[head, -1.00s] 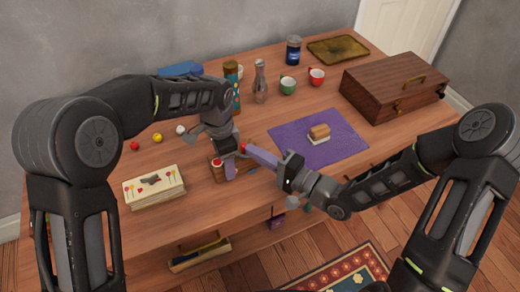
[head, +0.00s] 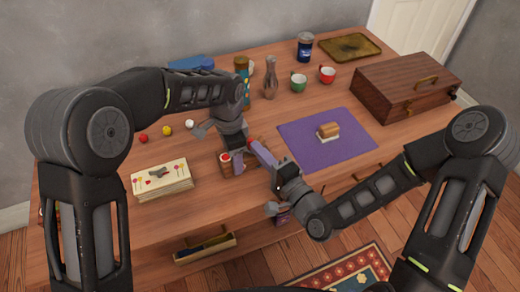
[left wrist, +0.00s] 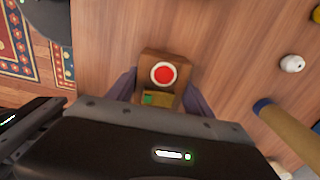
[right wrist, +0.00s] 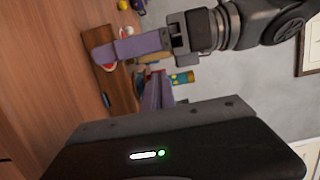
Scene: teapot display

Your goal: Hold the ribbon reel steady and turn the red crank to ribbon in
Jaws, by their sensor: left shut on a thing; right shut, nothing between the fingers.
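The ribbon reel, a small wooden block (head: 226,167), stands near the table's front edge. In the left wrist view the block (left wrist: 150,58) shows a red disc in a white ring and a green bit below it. My left gripper (head: 235,158) is shut on the block, its purple fingers along both sides. My right gripper (head: 262,153) is shut and empty, its purple fingertips just right of the block. A small red part, perhaps the crank (head: 251,141), shows by those fingertips; touching or apart, I cannot tell. In the right wrist view, my right fingers (right wrist: 158,88) point toward the reel.
A decorated cream box (head: 161,178) stands left of the reel. A purple mat (head: 300,138) with a small block-like item lies to the right. Bottles, cups and a wooden chest (head: 405,85) stand farther back. A drawer (head: 205,248) hangs open below the front edge.

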